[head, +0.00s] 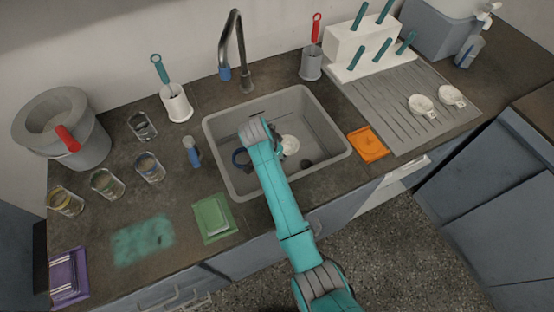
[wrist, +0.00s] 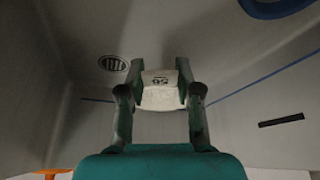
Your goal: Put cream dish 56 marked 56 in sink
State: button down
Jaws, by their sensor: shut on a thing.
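The cream dish 56 (wrist: 160,97) is between the fingers of my gripper (wrist: 160,78) in the wrist view, its dark mark showing upside down. My gripper is shut on it. In the head view the pale dish (head: 290,145) shows just right of my arm, inside the outline of the grey sink (head: 335,135). The sink's walls and floor (wrist: 70,30) surround the view from the wrist. I cannot tell whether the dish touches the sink floor.
A round drain (wrist: 113,63) lies left of the dish in the wrist view. The tap (head: 235,50) stands behind the sink. Two pale dishes (head: 420,104) (head: 452,95) sit on the drainboard. An orange cloth (head: 367,145) lies beside the sink.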

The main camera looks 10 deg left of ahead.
jog(key=shift+f, duration=1.95)
jog(key=c, duration=0.8)
grip_release()
jog(key=shift+f, duration=0.1)
jog(key=v, duration=1.2)
